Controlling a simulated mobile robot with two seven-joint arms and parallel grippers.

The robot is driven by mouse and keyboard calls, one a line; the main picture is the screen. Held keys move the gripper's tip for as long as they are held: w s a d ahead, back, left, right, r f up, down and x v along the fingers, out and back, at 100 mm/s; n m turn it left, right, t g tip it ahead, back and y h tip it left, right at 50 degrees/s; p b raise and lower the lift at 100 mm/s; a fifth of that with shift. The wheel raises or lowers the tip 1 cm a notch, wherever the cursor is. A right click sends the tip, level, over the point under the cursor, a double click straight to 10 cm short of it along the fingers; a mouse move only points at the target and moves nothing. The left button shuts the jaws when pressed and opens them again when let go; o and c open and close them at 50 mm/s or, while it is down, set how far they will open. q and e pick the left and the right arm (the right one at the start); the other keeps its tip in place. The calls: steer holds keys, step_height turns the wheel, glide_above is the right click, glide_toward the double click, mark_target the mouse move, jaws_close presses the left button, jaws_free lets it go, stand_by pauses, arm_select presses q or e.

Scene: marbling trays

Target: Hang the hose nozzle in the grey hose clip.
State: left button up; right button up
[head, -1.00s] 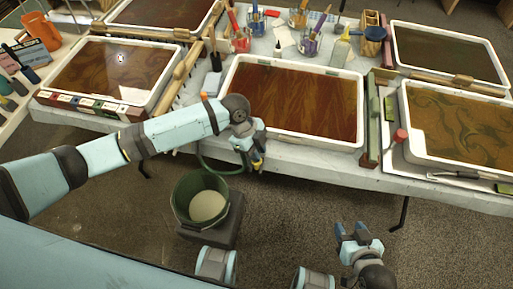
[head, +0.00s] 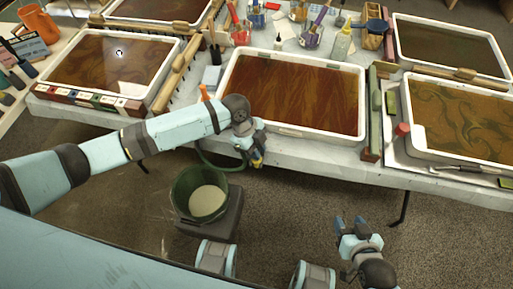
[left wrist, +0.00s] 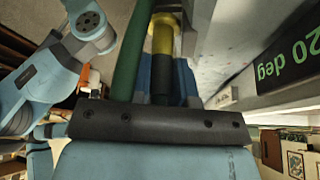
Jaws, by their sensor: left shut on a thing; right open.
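My left gripper (head: 254,153) is at the table's front edge, below the middle tray, and is shut on the hose nozzle (head: 257,162). In the left wrist view the nozzle (left wrist: 163,40) shows a yellow part and a dark part between the blue fingers (left wrist: 162,82). The green hose (left wrist: 128,60) runs beside it, and in the head view it loops down-left from the gripper toward the bucket. I cannot pick out the grey hose clip; the arm and gripper cover part of the table edge. My right gripper (head: 350,226) is open and empty over the floor.
A green bucket (head: 181,187) with pale contents stands on a dark block (head: 228,219) below the left gripper. The middle tray (head: 290,131) lies on the table above the gripper. Floor at right is clear.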

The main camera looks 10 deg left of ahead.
arm_select(q)
steer(key=o, duration=0.9)
steer(key=shift+o, duration=0.2)
steer(key=v, duration=1.4)
steer(key=shift+p, duration=0.35)
steer(key=shift+f, duration=0.1)
